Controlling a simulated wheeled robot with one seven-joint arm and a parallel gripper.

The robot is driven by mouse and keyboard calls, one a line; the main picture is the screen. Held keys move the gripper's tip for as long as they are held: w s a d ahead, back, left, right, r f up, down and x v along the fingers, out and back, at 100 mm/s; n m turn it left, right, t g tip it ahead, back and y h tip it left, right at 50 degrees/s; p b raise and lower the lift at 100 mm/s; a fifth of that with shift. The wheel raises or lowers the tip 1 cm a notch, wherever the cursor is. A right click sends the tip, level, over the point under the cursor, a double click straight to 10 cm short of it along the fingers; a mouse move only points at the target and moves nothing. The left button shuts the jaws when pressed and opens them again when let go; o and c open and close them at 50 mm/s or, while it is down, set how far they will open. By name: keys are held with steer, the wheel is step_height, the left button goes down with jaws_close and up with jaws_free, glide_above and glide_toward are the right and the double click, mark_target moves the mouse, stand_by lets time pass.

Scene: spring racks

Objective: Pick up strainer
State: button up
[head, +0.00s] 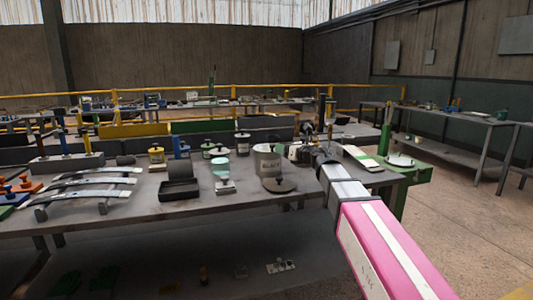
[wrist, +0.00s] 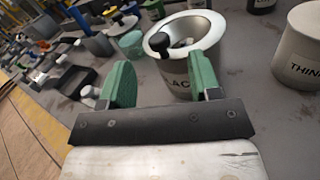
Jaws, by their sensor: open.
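My gripper (wrist: 160,78) is open, with its two green fingers apart and nothing seen gripped between them. A grey can with a pale rim and partly readable black lettering (wrist: 178,72) stands just beyond the fingertips; a dark knob shows at its mouth. The same can (head: 266,163) stands on the table in the head view, with my gripper (head: 286,150) beside its right side. I cannot tell for sure which thing is the strainer.
A can lettered THIN (wrist: 300,50) stands to the right in the wrist view. A black box (head: 179,190), curved metal strips (head: 95,182) and several jars crowd the grey table (head: 235,205).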

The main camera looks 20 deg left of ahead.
steer(key=x, duration=0.9)
steer(key=shift+s, duration=0.2)
steer(key=shift+f, duration=0.1)
steer(key=shift+c, duration=0.3)
steer(key=c, duration=1)
